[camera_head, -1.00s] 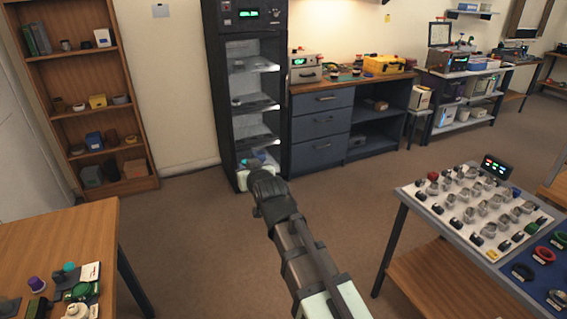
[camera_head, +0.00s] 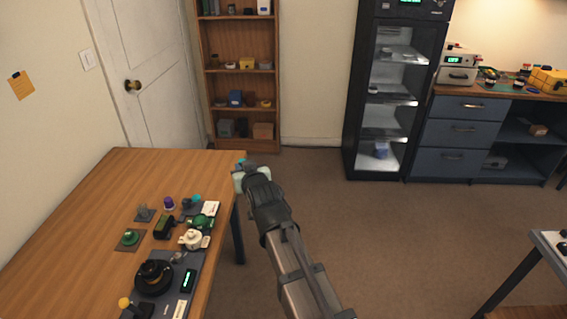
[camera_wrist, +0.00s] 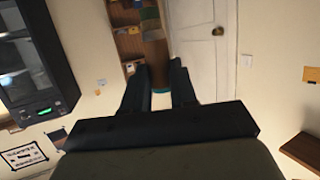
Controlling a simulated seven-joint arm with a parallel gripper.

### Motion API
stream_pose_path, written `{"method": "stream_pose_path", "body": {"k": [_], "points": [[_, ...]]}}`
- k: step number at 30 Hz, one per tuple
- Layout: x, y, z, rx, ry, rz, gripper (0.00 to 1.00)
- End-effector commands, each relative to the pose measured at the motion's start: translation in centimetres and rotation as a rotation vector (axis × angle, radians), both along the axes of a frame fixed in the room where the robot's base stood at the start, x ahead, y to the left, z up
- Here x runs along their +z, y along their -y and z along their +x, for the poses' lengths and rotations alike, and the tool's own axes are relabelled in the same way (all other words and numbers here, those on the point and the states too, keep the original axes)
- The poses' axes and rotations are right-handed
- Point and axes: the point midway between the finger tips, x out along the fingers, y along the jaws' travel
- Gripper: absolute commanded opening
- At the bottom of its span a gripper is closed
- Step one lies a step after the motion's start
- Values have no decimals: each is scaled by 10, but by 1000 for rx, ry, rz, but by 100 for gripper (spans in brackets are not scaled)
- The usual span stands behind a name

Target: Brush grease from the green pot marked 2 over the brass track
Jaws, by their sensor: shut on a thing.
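My gripper (camera_head: 250,174) is out past the right edge of the wooden table. It is shut on a small tool with a teal part (camera_wrist: 160,91), mostly hidden between the fingers; I cannot tell its full shape. On the table, a green pot (camera_head: 130,238) sits on a small dark mat at the left, and another green item (camera_head: 201,222) lies to the right, by a cream pot (camera_head: 192,240). No number on either green item is readable. A black round lens part (camera_head: 153,276) stands on a grey tray at the front; a brass track cannot be made out.
The wooden table (camera_head: 100,210) is bare at its back and left. A bookshelf (camera_head: 240,85) and glass-door cabinet (camera_head: 385,90) stand behind; a bench edge (camera_head: 545,250) shows at right.

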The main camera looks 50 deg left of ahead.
Motion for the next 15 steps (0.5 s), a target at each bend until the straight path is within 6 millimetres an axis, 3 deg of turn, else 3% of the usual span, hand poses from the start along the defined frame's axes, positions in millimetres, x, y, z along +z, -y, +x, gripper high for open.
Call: {"method": "stream_pose_path", "body": {"k": [3, 15], "points": [[-5, -25, -43, 57, 1, 1, 0], [-23, -88, -186, 216, 0, 0, 0]]}}
